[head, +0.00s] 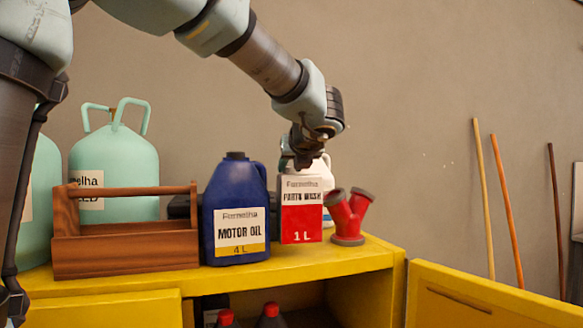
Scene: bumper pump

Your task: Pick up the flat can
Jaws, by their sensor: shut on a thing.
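The flat can (301,211) is a red and white rectangular can labelled as a 1 L wash. It stands upright at the yellow cabinet top (330,263), between a blue motor oil jug and a red pipe fitting. My gripper (302,164) points down from above and is shut on the top of the flat can. The fingertips are small and dark here, and the can's cap is hidden by them. I cannot tell whether the can's base touches the cabinet top.
The blue jug (236,212) is close on the left, the red fitting (347,216) close on the right, and a white bottle (327,180) behind. A wooden tool carrier (125,250) and green gas cylinders (115,160) stand further left. An open yellow door (480,298) is at lower right.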

